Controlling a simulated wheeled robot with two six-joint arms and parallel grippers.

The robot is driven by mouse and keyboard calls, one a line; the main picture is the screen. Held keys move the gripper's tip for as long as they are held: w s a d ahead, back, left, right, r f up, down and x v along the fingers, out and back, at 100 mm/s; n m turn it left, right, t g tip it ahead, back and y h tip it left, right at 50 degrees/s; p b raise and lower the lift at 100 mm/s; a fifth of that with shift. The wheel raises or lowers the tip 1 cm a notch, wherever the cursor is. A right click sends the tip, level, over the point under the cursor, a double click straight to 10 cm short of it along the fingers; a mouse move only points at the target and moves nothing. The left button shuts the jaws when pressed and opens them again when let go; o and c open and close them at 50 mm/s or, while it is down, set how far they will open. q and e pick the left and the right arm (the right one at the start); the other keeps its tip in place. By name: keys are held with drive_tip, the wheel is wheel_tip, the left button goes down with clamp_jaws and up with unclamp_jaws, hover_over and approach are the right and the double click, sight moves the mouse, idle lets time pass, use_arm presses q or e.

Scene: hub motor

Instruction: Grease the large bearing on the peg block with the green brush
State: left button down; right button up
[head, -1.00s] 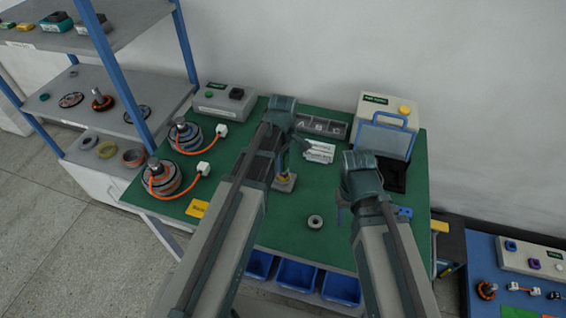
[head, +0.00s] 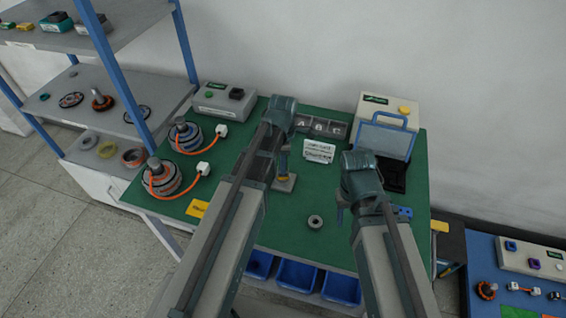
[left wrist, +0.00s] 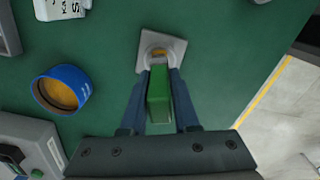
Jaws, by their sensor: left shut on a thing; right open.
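The green brush (left wrist: 158,97) is held between the fingers of my left gripper (left wrist: 160,82) in the left wrist view. Its far end is over the peg block (left wrist: 174,43), a pale square base with an orange-brown round part on it. I cannot tell whether the brush touches that part; the bearing is mostly hidden. In the head view the peg block (head: 284,184) shows just beside my left gripper (head: 283,160). A blue pot (left wrist: 62,88) with amber contents stands apart on the mat. My right gripper (head: 342,213) is open and empty above the mat's right side.
A loose metal ring (head: 315,221) lies on the green mat (head: 290,240). A white card (head: 319,150), a lettered tray (head: 335,129) and a boxed device (head: 390,112) stand at the back. Two motors (head: 162,178) with orange cables sit left. Blue bins (head: 297,275) hang at the front.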

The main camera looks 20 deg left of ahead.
use_arm(q)
drive_tip(key=m, duration=0.7)
drive_tip(key=shift+m, duration=0.4)
drive_tip(key=n, duration=0.8)
drive_tip(key=shift+r, duration=0.15)
wheel_tip(320, 180, up, 5)
drive_tip(key=p, duration=0.5)
